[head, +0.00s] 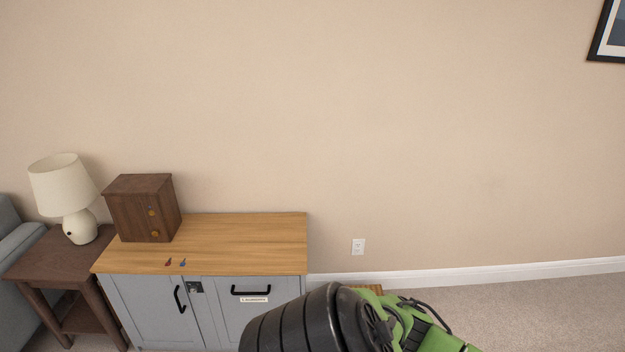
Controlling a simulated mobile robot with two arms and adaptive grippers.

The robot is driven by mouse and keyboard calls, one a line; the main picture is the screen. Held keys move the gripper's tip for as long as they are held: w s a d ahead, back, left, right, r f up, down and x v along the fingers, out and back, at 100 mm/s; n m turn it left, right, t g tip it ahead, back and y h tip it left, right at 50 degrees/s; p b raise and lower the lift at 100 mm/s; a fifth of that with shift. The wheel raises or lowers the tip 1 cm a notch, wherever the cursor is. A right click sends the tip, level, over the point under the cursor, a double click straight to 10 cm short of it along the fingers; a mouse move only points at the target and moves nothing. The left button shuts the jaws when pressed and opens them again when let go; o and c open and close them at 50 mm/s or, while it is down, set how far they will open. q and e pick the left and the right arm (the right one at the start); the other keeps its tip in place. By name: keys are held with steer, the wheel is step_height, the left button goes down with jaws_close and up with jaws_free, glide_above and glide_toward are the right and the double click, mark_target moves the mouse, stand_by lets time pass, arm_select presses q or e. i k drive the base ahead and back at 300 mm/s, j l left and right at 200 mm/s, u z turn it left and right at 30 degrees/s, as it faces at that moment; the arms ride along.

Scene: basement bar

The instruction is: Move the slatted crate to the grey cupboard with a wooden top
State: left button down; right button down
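The grey cupboard with a wooden top (250,245) stands against the wall, left of the middle in the head view. Its two grey fronts have black handles and are shut. A black and green part of my arm covers its lower right corner. A small strip of light brown wood (372,288) shows just behind that arm part, right of the cupboard. It may be part of the slatted crate, but most of it is hidden and I cannot tell. No gripper fingers show.
The right half of the top is clear. A lamp (66,195) stands on a side table (40,262) at left. Carpet is open at right.

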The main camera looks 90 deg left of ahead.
mark_target(240, 247)
steer(key=u, duration=2.35)
steer(key=i+j+u, duration=0.3)
steer(key=i+u, duration=0.3)
steer(key=i+j, duration=0.2)
steer(key=i, duration=0.2)
steer(key=i+j, duration=0.2)
steer(key=i, duration=0.25)
steer(key=i+j, duration=0.15)
steer(key=i, duration=0.25)
steer(key=i+j, duration=0.2)
steer(key=i, duration=0.25)
